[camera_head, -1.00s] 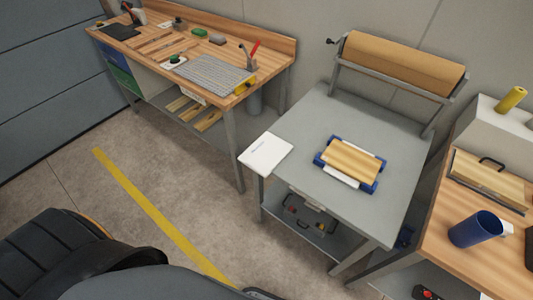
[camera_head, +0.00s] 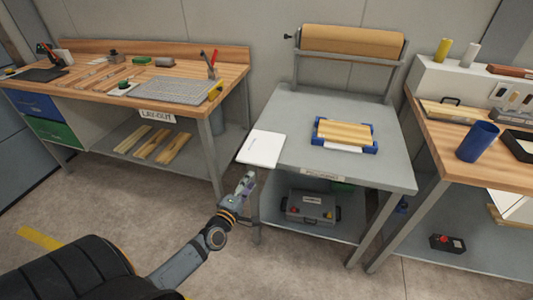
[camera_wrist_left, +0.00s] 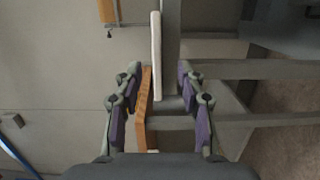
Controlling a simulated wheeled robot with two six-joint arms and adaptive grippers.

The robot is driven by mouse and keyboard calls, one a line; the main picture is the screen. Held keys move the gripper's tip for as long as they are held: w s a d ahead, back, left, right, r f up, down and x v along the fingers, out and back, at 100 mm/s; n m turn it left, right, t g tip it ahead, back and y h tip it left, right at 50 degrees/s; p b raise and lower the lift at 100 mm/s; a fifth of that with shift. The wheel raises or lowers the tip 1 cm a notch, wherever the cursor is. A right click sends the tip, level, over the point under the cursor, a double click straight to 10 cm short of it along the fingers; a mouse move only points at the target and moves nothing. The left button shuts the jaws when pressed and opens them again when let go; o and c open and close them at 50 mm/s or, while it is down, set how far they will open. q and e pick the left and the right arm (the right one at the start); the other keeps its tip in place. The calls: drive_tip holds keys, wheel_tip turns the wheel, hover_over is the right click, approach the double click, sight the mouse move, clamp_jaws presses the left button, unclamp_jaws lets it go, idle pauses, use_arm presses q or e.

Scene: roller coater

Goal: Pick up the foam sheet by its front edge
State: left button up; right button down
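The white foam sheet (camera_head: 262,148) lies flat on the left front corner of the grey table (camera_head: 290,110), partly overhanging its edge. In the left wrist view the sheet (camera_wrist_left: 156,50) shows edge-on as a thin white strip. My left gripper (camera_head: 248,176) is just in front of and below the sheet's front edge in the head view. In the wrist view my left gripper (camera_wrist_left: 157,72) is open, with one purple-padded finger on each side of the strip in the picture. I cannot tell whether the strip is between the fingertips or beyond them. My right gripper is not in view.
A wooden board in a blue-cornered frame (camera_head: 344,135) sits mid-table. A brown roll (camera_head: 350,40) is mounted behind. A grey case (camera_head: 312,207) is on the lower shelf. The lay-out bench (camera_head: 130,75) stands left, another bench with a blue cup (camera_head: 477,142) right.

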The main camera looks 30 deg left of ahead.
sight(258, 165)
use_arm(q)
drive_tip(key=w, duration=0.3)
drive_tip(key=w+a, duration=0.1)
drive_tip(key=w, duration=0.5)
drive_tip(key=shift+a+r+b, duration=0.2)
drive_tip(key=shift+a+b, duration=0.15)
drive_tip(key=shift+b, duration=0.05)
drive_tip(key=shift+c, duration=0.3)
clamp_jaws()
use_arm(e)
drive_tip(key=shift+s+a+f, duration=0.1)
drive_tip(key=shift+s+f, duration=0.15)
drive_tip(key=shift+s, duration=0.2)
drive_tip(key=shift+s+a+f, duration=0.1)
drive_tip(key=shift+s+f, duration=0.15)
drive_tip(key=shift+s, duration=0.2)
